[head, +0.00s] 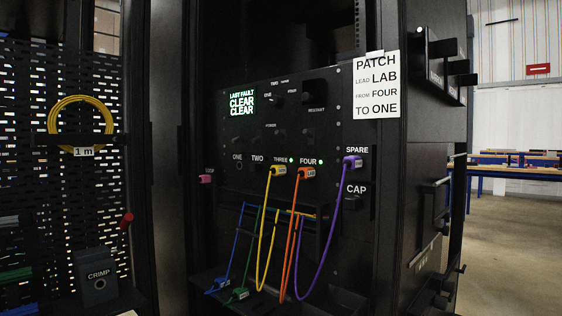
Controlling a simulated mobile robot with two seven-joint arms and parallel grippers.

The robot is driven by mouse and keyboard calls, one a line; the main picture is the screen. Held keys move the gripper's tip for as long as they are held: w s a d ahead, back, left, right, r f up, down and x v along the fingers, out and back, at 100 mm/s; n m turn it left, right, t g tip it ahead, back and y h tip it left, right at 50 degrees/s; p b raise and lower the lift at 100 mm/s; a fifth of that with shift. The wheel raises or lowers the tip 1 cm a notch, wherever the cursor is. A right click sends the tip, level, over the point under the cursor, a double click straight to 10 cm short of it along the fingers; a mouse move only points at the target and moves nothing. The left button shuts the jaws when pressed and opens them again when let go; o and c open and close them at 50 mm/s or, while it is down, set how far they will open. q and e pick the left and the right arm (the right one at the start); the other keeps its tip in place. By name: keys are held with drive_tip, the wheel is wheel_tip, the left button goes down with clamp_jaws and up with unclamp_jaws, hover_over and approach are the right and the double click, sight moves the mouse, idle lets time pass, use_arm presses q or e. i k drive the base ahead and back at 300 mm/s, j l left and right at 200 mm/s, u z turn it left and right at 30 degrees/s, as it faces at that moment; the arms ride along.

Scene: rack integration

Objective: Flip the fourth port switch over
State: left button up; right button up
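The black rack panel (330,100) faces me, with ports labelled ONE, TWO, THREE and FOUR in a row. A dark small switch (308,134) sits above the FOUR label (308,161); its position is too dark to tell. An orange plug (307,173) marked LAB is in the fourth port, with a green light (320,162) lit beside the label. A yellow plug (278,170) is in port three, also with a green light (291,160). The display (242,104) reads LAST FAULT, CLEAR, CLEAR. Neither gripper can be made out.
A purple plug (352,161) is at SPARE, above a CAP holder (354,202). Blue (217,286) and green plugs (238,294) lie on the lower shelf. A white sign (377,84) hangs at right. A CRIMP box (98,277) stands at lower left. Cables hang below the ports.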

sight(306, 132)
drive_tip(key=i+l, duration=0.25)
drive_tip(key=i, duration=0.15)
drive_tip(key=i+l, duration=0.2)
drive_tip(key=i, duration=0.2)
